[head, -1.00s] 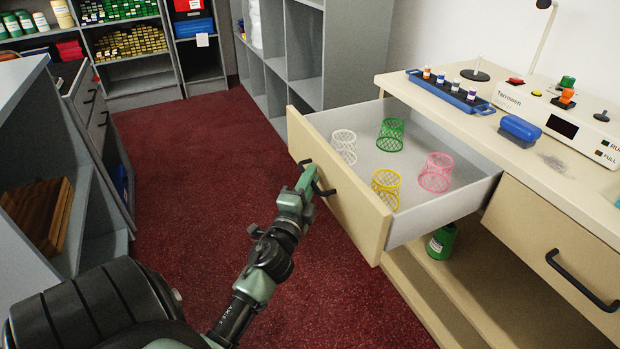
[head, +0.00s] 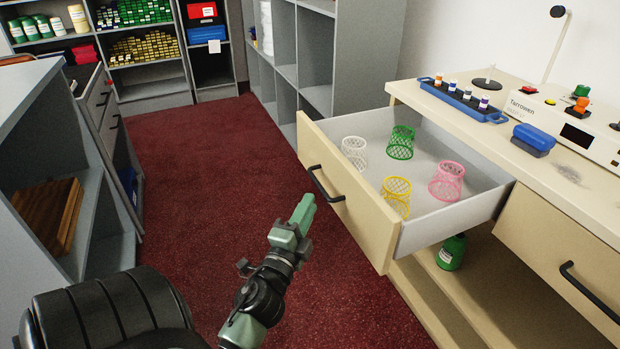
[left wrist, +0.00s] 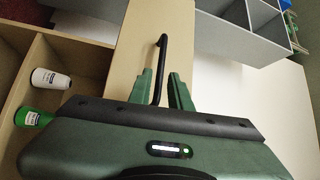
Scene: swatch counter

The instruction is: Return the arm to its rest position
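My left gripper (head: 303,212) is in front of the open drawer (head: 345,200), over the red carpet, clear of the black drawer handle (head: 322,184). In the left wrist view its two fingers (left wrist: 161,76) stand apart with nothing gripped. The handle (left wrist: 161,50) shows ahead, between and beyond them. My left arm reaches forward from the bottom of the head view. My right gripper is not in view.
The pulled-out drawer holds white (head: 354,152), green (head: 400,142), yellow (head: 397,196) and pink (head: 446,181) mesh cups. A grey shelf unit (head: 62,150) stands left. Open carpet (head: 200,170) lies between. A green bottle (head: 451,252) stands below the drawer.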

